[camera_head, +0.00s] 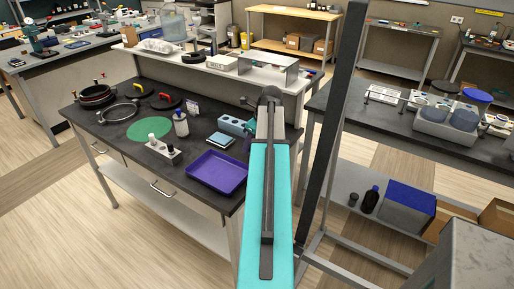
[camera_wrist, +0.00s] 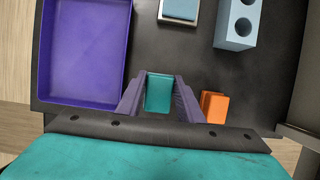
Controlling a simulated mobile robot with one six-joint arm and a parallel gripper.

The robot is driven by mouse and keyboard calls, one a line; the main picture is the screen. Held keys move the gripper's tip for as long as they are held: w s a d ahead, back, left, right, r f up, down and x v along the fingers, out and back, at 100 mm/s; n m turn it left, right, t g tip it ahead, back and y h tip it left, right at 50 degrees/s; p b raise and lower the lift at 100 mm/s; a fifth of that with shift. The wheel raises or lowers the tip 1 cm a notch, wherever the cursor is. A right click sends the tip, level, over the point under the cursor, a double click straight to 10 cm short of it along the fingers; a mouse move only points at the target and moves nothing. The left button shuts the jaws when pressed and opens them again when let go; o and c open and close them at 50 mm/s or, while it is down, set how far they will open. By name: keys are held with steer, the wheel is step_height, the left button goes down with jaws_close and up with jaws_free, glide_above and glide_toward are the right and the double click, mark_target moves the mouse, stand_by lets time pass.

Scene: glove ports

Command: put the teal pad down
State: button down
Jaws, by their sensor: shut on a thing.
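In the wrist view, the teal pad (camera_wrist: 159,93) sits between the two fingers of my gripper (camera_wrist: 160,98), which is shut on it. The pad is over the dark bench top. I cannot tell whether its underside touches the bench. To its left is a purple tray (camera_wrist: 84,52), and just to its right is a small orange block (camera_wrist: 214,106). In the head view, my own arm covers the gripper and the pad; the purple tray (camera_head: 217,173) shows left of the arm.
A pale blue block with holes (camera_wrist: 238,22) and a small light-blue-topped square (camera_wrist: 180,10) lie beyond the gripper. In the head view, a green round mat (camera_head: 149,129), a white bottle (camera_head: 181,124) and dark rings (camera_head: 97,94) stand farther left. Bare bench lies between tray and blocks.

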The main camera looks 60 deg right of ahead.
steer(key=shift+s+d+f, duration=0.15)
steer(key=shift+s+d, duration=0.9)
steer(key=shift+s, duration=0.05)
steer(key=shift+f+p, duration=0.95)
steer(key=shift+f, duration=0.8)
steer(key=shift+f, duration=0.1)
steer(key=c, duration=1.2)
jaws_free()
steer(key=shift+b+v, duration=1.25)
steer(key=shift+v, duration=4.85)
